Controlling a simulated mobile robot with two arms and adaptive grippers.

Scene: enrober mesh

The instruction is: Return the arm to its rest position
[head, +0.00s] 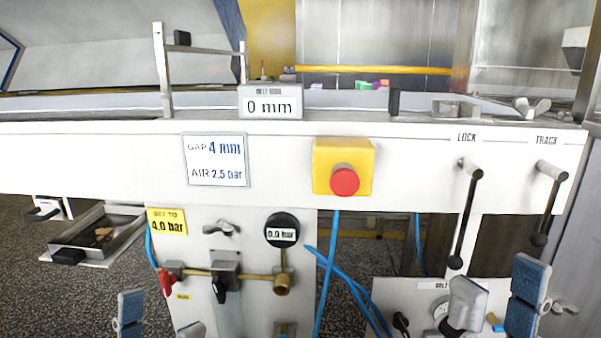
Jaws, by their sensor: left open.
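My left gripper (160,323) shows at the bottom edge, left of centre, as two blue-grey finger pads spread apart with nothing between them. Most of it is cut off by the frame. My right gripper (496,292) is at the lower right, in front of the lower panel. Its two pads also stand apart, with no held thing visible between them. Both arms are mostly out of view.
A white machine beam (90,160) spans the view, with a red stop button (344,181) and black-knobbed LOCK (466,215) and TRACK (550,205) levers. Below are a gauge (282,231), valves, blue hoses (327,270) and a drawer-like tray (75,236) at left.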

